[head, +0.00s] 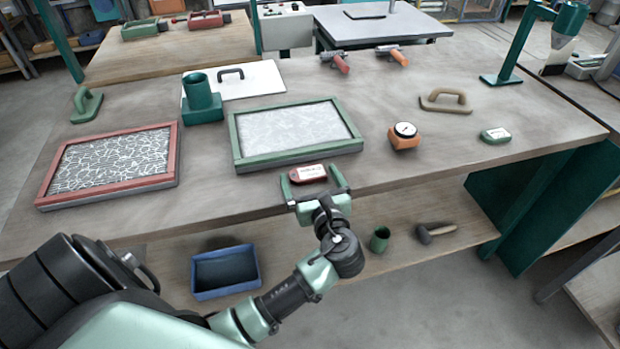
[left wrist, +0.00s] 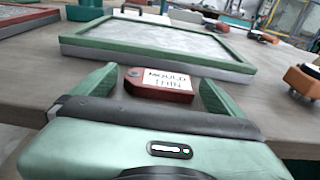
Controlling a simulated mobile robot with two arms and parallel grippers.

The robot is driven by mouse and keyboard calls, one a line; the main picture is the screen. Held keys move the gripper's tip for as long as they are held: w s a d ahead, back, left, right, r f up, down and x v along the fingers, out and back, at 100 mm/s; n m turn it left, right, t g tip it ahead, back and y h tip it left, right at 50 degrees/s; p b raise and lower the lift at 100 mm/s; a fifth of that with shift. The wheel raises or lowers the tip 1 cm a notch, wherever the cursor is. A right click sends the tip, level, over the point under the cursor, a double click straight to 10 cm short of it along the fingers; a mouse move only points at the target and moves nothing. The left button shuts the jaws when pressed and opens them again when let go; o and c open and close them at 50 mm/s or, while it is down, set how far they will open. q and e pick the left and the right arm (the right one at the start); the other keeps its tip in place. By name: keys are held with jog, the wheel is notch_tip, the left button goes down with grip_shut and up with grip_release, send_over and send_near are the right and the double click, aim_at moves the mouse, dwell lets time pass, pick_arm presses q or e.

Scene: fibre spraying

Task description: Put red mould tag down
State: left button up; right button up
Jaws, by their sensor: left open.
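The red mould tag (head: 308,173) has a white label and lies on the bench near its front edge, just in front of the green-framed mould. It also shows in the left wrist view (left wrist: 160,84), where the label reads "MOULD" on its upper line. My left gripper (head: 313,179) is open, with one finger on each side of the tag and a gap visible beside it. In the left wrist view the fingers (left wrist: 157,92) stand apart around the tag. The red-framed mould (head: 112,164) lies to the left and the green-framed mould (head: 295,133) behind the tag. My right gripper is not in view.
An orange gauge block (head: 404,136), a green tag (head: 495,136) and a tan trowel (head: 446,100) lie to the right. A green cup holder (head: 202,98) stands behind. A blue bin (head: 225,271) sits on the lower shelf. The bench front between the tag and red-framed mould is clear.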

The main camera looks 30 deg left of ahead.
pick_arm(q)
jog(key=v, duration=1.2)
jog(key=d+f+n+g+h, duration=0.1)
jog(key=d+f+h, duration=0.15)
jog(key=f, duration=0.85)
jog(key=d+f+h, duration=0.1)
jog(key=f+h, duration=0.2)
jog(key=f, duration=0.7)
jog(key=s+f+n+g+h, duration=0.1)
jog(key=s+f+n+g, duration=0.15)
jog(key=f, duration=0.55)
jog(key=s+f+n+g+h, duration=0.15)
jog(key=s+f, duration=0.25)
jog(key=f, duration=0.4)
jog(key=s+a+f+n+g+h, duration=0.2)
jog(key=s+f+n, duration=0.7)
jog(key=s, duration=0.6)
jog(key=s+a+f+n+g+h, duration=0.1)
jog(key=s+f+n+g+h, duration=0.1)
jog(key=s+f+n, duration=0.7)
jog(key=s+f, duration=0.1)
jog(key=s, duration=0.4)
jog(key=shift+s+a+f+n+g+b, duration=0.25)
jog(key=shift+s+a+n+g+b, duration=0.05)
jog(key=shift+s+a+n, duration=0.1)
jog(key=shift+d, duration=0.1)
